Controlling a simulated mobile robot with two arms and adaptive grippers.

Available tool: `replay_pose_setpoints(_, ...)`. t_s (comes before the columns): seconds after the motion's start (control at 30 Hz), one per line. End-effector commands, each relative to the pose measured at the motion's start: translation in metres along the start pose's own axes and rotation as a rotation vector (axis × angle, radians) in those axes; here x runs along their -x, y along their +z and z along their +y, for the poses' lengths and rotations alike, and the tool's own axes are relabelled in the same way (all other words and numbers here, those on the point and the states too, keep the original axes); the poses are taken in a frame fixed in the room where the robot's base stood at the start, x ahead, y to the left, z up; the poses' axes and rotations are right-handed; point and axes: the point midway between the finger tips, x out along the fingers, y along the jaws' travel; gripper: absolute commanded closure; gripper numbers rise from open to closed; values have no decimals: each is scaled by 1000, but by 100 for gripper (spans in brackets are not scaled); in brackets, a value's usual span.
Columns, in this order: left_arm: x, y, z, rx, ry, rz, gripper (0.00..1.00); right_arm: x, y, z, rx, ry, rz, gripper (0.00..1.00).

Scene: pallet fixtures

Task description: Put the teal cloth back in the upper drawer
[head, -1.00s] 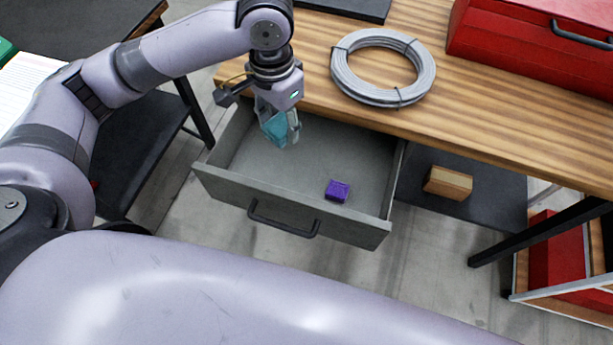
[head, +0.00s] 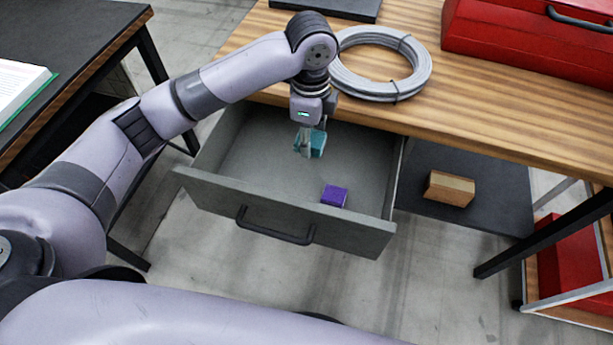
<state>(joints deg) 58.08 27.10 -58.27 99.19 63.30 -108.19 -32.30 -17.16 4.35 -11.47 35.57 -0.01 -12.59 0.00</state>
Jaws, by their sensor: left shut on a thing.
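The teal cloth (head: 318,144) is a small folded piece held in my left gripper (head: 305,150). The gripper points down and is shut on the cloth, over the back part of the open drawer (head: 285,205). I cannot tell whether the cloth touches the drawer floor. The grey drawer is pulled out from under the wooden bench top, with a dark bar handle on its front. A small purple block (head: 334,195) lies inside it, near the front and right of the gripper. My right gripper is not in view.
A coil of grey cable (head: 420,75) lies on the wooden bench (head: 490,120) just behind my left arm. A red toolbox (head: 490,30) stands at the back right. A cardboard-brown box (head: 449,188) sits on the dark lower shelf. A dark table stands at left.

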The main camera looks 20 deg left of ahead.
Motion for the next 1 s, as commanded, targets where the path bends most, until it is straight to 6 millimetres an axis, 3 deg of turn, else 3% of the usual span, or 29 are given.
replay_pose_setpoints(0.43, -117, 1, 2, 1, 5, -2, 85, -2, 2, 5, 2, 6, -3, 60)
replay_pose_setpoints(0.53, -133, 1, 2, 1, 2, -2, 85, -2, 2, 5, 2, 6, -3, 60)
replay_pose_setpoints(0.77, -149, 0, 2, 1, 3, -1, 85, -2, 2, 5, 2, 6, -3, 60)
replay_pose_setpoints(1.0, -183, 1, 2, 2, 3, -2, 85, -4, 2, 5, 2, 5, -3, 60)
